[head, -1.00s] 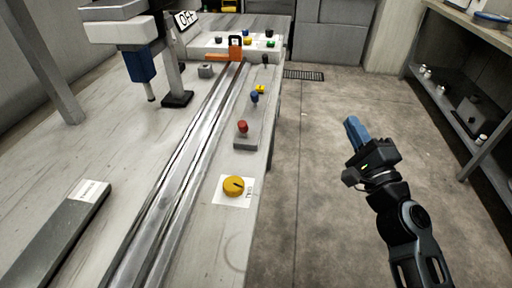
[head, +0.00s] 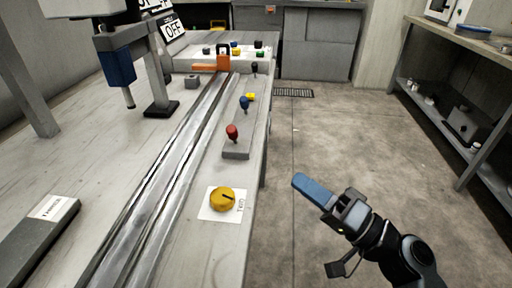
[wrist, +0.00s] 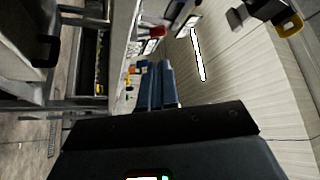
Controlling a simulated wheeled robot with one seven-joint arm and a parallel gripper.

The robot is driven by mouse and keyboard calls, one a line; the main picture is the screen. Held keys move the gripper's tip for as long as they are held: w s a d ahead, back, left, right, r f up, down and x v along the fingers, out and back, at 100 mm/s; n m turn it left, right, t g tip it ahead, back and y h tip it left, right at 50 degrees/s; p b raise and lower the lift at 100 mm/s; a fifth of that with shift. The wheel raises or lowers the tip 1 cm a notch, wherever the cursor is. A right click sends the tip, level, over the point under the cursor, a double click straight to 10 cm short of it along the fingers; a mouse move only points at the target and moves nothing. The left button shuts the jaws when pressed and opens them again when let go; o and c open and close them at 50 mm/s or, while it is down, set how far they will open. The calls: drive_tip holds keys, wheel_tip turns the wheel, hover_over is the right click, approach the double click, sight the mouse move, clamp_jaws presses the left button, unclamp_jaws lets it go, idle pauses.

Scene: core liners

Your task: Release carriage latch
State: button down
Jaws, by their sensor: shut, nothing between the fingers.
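An orange block with a dark upright loop (head: 222,60) sits at the far end of the metal rails (head: 170,175) on the bench. Which part is the carriage latch I cannot tell. Along the bench's right edge stand a red-topped lever (head: 232,132), a blue-topped lever (head: 244,102) and a black-topped one (head: 254,69). My gripper (head: 300,180) is shut and empty, with blue fingers, over the floor to the right of the bench, apart from all of these. The fingers also show in the wrist view (wrist: 160,85).
A yellow knob (head: 222,198) on a white card is near the bench's front right. A column with a blue tool head (head: 117,68) and an OFF sign (head: 173,29) stand at left. Several coloured buttons sit at the far end. Shelves (head: 465,100) line the right; the floor between is clear.

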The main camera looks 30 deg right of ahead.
sight(236, 133)
drive_tip(key=p+x, duration=0.3)
drive_tip(key=x, duration=1.1)
drive_tip(key=shift+r, duration=0.1)
drive_tip(key=shift+r+p, duration=0.1)
drive_tip(key=shift+p, duration=0.35)
drive_tip(key=shift+w+d+m, duration=0.1)
drive_tip(key=shift+m, duration=0.3)
